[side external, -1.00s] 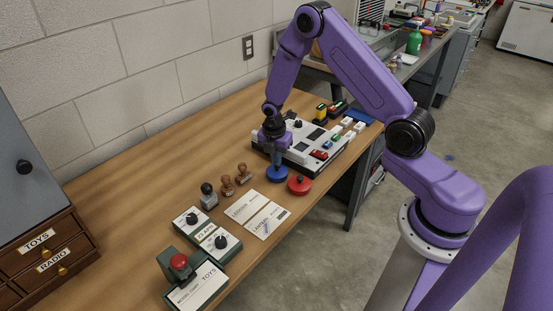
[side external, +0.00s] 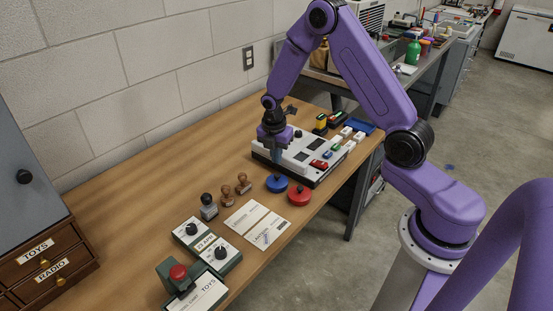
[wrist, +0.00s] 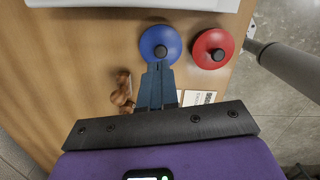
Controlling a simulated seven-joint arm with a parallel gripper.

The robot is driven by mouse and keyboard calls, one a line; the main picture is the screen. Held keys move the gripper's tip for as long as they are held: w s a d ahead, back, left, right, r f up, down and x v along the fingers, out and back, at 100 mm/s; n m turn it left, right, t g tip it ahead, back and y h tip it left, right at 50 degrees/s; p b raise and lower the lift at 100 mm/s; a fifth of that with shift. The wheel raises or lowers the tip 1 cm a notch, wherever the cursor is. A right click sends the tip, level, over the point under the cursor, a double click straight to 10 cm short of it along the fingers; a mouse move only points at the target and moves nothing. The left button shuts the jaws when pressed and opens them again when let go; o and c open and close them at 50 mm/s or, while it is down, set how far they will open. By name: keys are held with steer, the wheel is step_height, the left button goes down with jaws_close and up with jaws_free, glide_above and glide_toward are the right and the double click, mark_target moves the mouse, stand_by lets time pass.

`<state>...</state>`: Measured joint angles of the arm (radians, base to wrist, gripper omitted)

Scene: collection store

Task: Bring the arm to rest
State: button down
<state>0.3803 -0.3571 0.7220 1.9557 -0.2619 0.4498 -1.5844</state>
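My gripper (side external: 275,157) hangs with its fingers pointing down, just above a blue round lid (side external: 277,185) with a black knob. In the wrist view the gripper's slim fingers (wrist: 158,68) lie close together and look shut, with nothing seen between them. Their tips appear just short of the knob on the blue lid (wrist: 160,35). A red round lid (side external: 299,197) with a black knob sits right beside the blue one; it also shows in the wrist view (wrist: 212,62).
A white console (side external: 285,150) stands behind the lids. Several stamps (side external: 241,184), paper cards (side external: 256,223), and dial boxes (side external: 208,243) lie toward the front left. A wooden drawer unit (side external: 45,265) stands at far left. The wooden table (side external: 130,200) is bare along the wall.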

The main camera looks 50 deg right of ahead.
steer(key=shift+r, duration=0.7)
steer(key=s+a+r+m, duration=0.4)
steer(key=s+a+r, duration=0.6)
steer(key=s+a, duration=0.15)
steer(key=s+a+r+m+y, duration=0.1)
steer(key=s+r+m, duration=0.1)
steer(key=s, duration=0.8)
steer(key=s+r+m, duration=0.2)
steer(key=s+r, duration=0.2)
steer(key=s, duration=0.6)
steer(key=shift+s+a+y, duration=0.35)
steer(key=shift+a+y, duration=0.05)
steer(key=shift+r, duration=0.1)
